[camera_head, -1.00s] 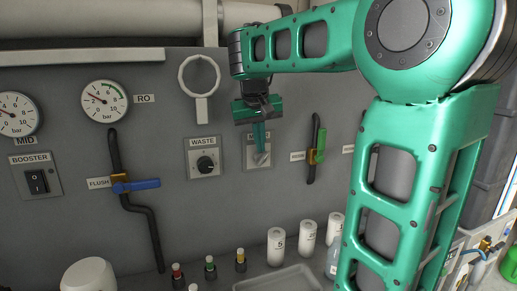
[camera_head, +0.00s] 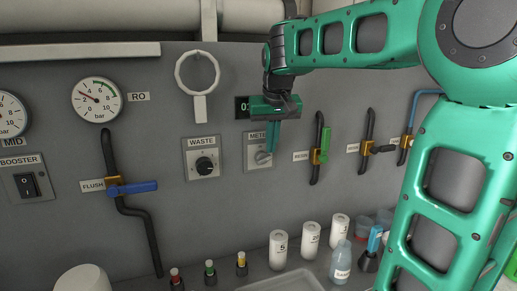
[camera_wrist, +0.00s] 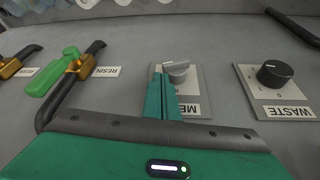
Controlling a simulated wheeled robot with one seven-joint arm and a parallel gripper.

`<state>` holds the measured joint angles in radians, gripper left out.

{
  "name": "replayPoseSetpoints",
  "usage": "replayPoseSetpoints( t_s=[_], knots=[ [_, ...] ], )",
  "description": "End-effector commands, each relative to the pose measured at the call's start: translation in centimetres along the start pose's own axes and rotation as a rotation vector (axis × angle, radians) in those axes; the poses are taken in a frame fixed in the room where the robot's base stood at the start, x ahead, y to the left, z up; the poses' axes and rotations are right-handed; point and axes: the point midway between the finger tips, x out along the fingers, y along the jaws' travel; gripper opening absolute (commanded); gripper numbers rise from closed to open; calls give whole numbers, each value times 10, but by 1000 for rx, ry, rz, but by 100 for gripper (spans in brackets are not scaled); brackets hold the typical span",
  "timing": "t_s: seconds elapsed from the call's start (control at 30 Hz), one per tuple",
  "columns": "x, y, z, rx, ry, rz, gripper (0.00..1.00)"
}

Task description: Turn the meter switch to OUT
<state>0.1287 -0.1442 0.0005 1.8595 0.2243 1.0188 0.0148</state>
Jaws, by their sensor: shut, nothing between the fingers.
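The meter switch (camera_head: 263,158) is a small grey knob on a light plate (camera_head: 251,161) under a partly covered label that starts "METE". In the wrist view the knob (camera_wrist: 178,69) shows a raised bar, and its plate (camera_wrist: 192,88) has the label upside down. My gripper (camera_head: 272,150) is shut and empty, with its green fingers pointing down in front of the plate. In the wrist view its fingertips (camera_wrist: 162,78) are right beside the knob, on its left. I cannot tell whether they touch it. The fingers hide part of the plate, and no OUT mark is readable.
The black WASTE knob (camera_head: 206,166) is on the plate to the left. A green-handled RESIN valve (camera_head: 325,145) is to the right. A dark display (camera_head: 242,107) sits above the meter plate, partly behind my gripper. Bottles (camera_head: 311,240) stand on the counter below.

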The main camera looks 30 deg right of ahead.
Motion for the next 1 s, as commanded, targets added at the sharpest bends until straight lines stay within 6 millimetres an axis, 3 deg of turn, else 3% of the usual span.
replayPoseSetpoints(
  t_s=[1.0],
  knots=[
    [10, 3, 4, -4, -11, 1, 0]
  ],
)
